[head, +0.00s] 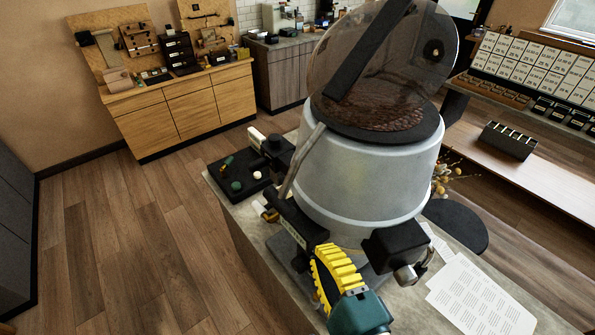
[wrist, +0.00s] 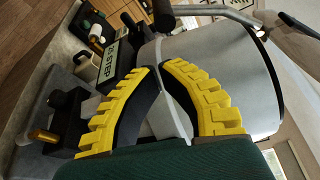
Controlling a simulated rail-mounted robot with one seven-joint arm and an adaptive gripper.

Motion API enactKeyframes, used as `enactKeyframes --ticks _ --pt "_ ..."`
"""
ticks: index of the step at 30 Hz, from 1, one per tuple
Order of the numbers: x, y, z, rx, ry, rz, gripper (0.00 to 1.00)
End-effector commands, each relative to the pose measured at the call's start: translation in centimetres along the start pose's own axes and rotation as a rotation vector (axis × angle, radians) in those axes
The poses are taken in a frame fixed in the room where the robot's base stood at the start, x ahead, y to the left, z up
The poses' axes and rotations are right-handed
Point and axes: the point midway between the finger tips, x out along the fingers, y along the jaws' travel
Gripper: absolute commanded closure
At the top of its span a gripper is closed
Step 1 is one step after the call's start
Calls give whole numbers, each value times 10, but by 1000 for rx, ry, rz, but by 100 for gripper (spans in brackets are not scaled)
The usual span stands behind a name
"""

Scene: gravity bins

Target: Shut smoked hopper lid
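The smoked hopper lid (head: 392,60) is a see-through round cover with a dark bar across it. In the head view it stands raised and tilted above the hopper. The hopper (head: 365,187) is a pale cylinder with a dark rim and brown beans (head: 390,118) showing in its mouth. My gripper (head: 322,252), with yellow ribbed fingers and a green body, is low in front of the hopper, well below the lid. In the wrist view my gripper (wrist: 155,70) has its fingertips close together with nothing between them, and the hopper (wrist: 215,62) lies behind them. The lid's hinge is unclear.
A metal rod (head: 303,160) runs up beside the hopper. A black box with a knob (head: 396,244) and paper sheets (head: 475,300) are on the right of the counter. A black tray (head: 240,180) with small items sits left. Open space lies above my gripper.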

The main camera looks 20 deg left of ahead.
Motion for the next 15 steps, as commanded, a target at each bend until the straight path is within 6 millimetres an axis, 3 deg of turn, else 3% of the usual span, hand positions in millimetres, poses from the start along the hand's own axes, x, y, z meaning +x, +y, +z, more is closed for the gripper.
enactKeyframes --ticks 1,5,15 --pt "-2 -8 1 3 4 2 100" --pt "5 -6 0 1 4 2 100" --pt "70 -7 1 0 2 2 100"
